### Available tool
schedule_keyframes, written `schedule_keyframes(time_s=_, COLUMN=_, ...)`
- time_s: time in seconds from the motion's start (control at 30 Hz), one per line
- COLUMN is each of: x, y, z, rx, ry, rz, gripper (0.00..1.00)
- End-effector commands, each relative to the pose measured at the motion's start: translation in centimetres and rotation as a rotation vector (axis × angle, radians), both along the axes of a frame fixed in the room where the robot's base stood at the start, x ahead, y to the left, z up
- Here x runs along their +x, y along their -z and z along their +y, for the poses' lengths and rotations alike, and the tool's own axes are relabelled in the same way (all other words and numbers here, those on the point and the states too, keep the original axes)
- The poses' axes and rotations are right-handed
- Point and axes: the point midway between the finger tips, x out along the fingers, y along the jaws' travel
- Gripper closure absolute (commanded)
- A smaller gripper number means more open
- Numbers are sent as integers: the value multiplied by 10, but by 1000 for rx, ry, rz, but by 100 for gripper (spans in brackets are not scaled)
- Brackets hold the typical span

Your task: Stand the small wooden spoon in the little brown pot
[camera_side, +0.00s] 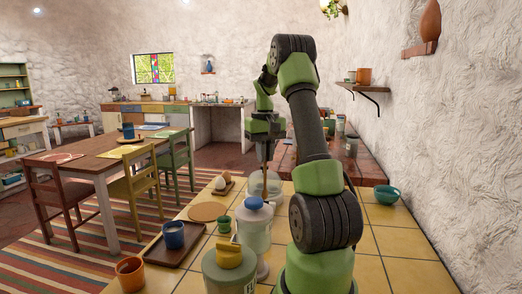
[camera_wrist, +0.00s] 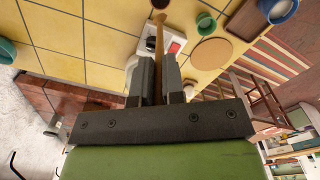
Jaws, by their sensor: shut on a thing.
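My gripper (camera_side: 265,138) is above the far part of the yellow tiled counter, pointing down. Its jaws (camera_wrist: 159,80) are shut on the wooden spoon (camera_wrist: 159,35), a thin light-brown stick with a darker rounded end. In the side view the spoon (camera_side: 265,178) hangs roughly upright below the jaws, in front of or over a pale, bowl-like thing; I cannot tell if they touch. A small orange-brown pot (camera_side: 130,271) stands at the counter's near left edge, well apart from my gripper. I cannot make it out in the wrist view.
A green cup (camera_side: 224,224) and round board (camera_side: 207,212) are near. A teal bowl (camera_side: 387,194) is right.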

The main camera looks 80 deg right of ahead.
Motion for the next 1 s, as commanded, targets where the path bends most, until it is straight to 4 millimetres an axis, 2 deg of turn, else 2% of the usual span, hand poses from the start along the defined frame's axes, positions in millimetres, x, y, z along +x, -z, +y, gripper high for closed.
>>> schedule_keyframes(time_s=1.0, x=0, y=85, z=1, rx=2, ry=-1, rz=2, gripper=100)
